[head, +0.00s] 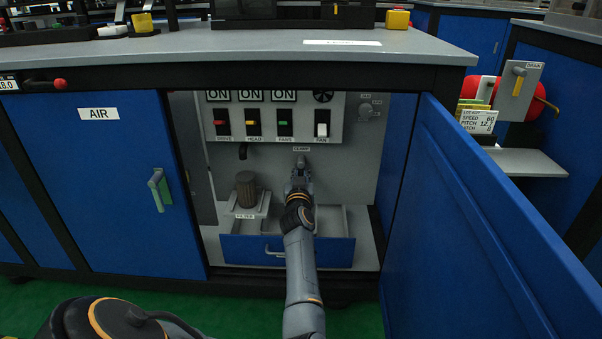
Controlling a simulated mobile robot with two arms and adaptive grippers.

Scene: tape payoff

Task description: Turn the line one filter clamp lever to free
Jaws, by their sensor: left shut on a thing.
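The filter clamp lever (301,160) is on the grey back wall of the open cabinet, just under a small label that seems to read CLAMP. My left gripper (299,170) reaches into the cabinet and is shut on the lever. The fingers cover most of the lever, so its exact angle is hidden. The brown ribbed filter (246,190) stands upright on a light holder (245,213) labelled FILTER, left of my gripper and apart from it. My right gripper is not in view.
A switch panel (270,120) with ON signs hangs above the clamp. A blue-fronted drawer (330,251) is below my arm. The open blue door (470,230) bounds the right side. The closed AIR door (95,190) is at left, and the worktop (250,45) overhangs above.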

